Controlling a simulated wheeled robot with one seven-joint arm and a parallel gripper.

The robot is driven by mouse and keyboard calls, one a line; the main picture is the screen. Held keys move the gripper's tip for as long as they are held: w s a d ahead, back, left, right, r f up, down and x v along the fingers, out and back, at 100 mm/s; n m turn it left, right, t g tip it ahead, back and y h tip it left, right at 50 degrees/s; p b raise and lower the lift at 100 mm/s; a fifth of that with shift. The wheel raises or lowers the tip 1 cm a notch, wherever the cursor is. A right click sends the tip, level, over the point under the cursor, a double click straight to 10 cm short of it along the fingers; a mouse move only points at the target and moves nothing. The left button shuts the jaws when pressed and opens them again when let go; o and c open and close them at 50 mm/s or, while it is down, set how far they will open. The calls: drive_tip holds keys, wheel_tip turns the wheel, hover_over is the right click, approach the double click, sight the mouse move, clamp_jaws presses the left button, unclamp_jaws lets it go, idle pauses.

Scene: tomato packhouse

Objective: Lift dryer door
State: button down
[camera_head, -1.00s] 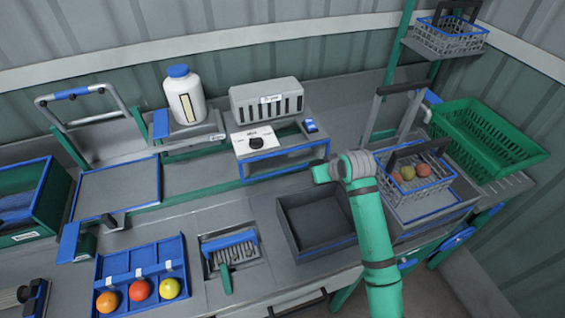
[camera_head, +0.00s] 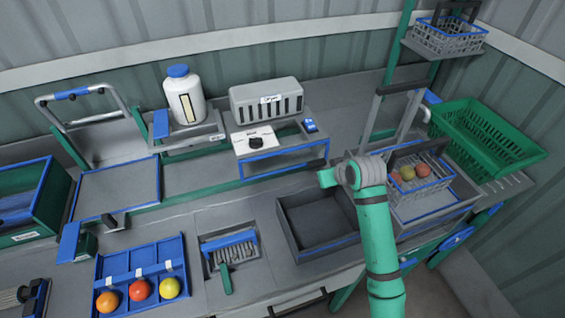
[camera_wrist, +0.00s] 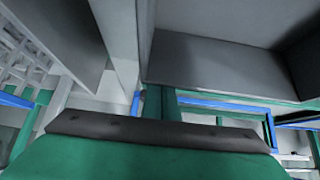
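The dryer is a grey slotted box (camera_head: 267,100) with a label, at the back of the bench. Below it are a white panel with a black knob (camera_head: 254,140) and a blue-edged frame (camera_head: 284,153) at the front. I cannot tell which part is the door. My arm's grey wrist end is in front and to the right of the blue frame, above the dark tray; the fingers are not clear there. In the wrist view a green body with a dark edge fills the bottom, and blue-edged bars (camera_wrist: 215,106) show beyond it. No fingertips are distinct.
An empty dark tray (camera_head: 287,229) lies below my wrist. A wire basket with several tomatoes (camera_head: 432,187) stands close on its right, with a green crate (camera_head: 525,160) behind. A white bottle (camera_head: 184,98) stands left of the dryer.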

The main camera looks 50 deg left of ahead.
drive_tip(key=shift+s+d+r, duration=0.2)
drive_tip(key=shift+d+r, duration=0.1)
drive_tip(key=shift+d, duration=0.15)
drive_tip(key=shift+s+d+r, duration=0.2)
drive_tip(key=shift+d+r, duration=0.05)
drive_tip(key=shift+d, duration=0.2)
drive_tip(key=shift+d+r, duration=0.1)
drive_tip(key=shift+v, duration=1.55)
drive_tip(key=shift+r, duration=0.1)
drive_tip(key=r, duration=0.3)
drive_tip(key=shift+s+d+r, duration=0.15)
drive_tip(key=shift+d+r, duration=0.05)
drive_tip(key=shift+d, duration=0.15)
drive_tip(key=shift+r, duration=0.1)
drive_tip(key=shift+a+r, duration=0.15)
drive_tip(key=shift+r, duration=1.5)
